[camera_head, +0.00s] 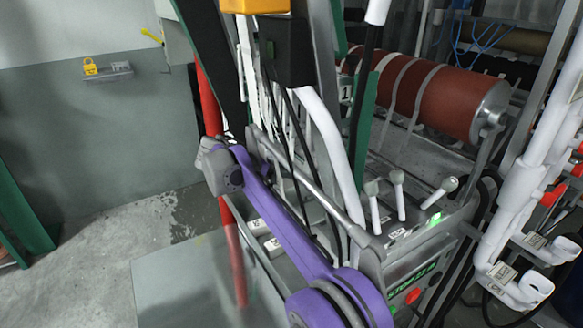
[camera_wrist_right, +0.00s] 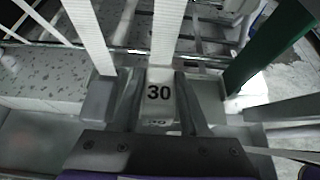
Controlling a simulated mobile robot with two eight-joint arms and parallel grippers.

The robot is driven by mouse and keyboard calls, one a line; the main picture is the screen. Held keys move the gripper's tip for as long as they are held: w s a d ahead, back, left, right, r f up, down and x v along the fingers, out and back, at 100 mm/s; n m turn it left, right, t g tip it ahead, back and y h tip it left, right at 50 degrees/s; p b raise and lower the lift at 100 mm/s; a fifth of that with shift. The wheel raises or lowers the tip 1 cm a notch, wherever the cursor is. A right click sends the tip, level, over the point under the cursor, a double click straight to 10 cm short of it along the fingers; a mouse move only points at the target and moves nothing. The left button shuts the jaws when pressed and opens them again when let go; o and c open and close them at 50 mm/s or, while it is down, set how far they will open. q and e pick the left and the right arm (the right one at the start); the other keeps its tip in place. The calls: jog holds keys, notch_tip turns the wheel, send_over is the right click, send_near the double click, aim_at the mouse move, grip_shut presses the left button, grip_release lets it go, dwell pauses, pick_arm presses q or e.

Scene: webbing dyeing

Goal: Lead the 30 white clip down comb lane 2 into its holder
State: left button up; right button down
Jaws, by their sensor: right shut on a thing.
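The white clip marked 30 (camera_wrist_right: 159,93) is upright near the middle of the right wrist view, with a white webbing strap (camera_wrist_right: 168,35) running up from it. My right gripper (camera_wrist_right: 160,112) is shut on this clip, with a finger on each side. In the head view my purple right arm reaches up and left across the machine. Its fingers and the clip cannot be made out there. The comb lanes and the clip's holder cannot be clearly told in either view. My left gripper is not in view.
A second white strap (camera_wrist_right: 84,30) runs close left of the clip. A green post (camera_wrist_right: 268,52) stands to its right. In the head view, small white labelled blocks (camera_head: 258,226) lie below my arm, white-handled levers (camera_head: 398,195) stand right, and a red roller (camera_head: 430,95) is behind.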

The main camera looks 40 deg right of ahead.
aim_at(291, 183)
jog(key=shift+f+b, duration=0.8)
jog(key=shift+f, duration=1.1)
jog(key=shift+c, duration=1.7)
grip_release()
jog(key=shift+a+r, duration=0.1)
jog(key=v, duration=1)
jog(key=shift+a+p, duration=0.3)
jog(key=shift+p, duration=0.1)
jog(key=shift+w+r, duration=0.1)
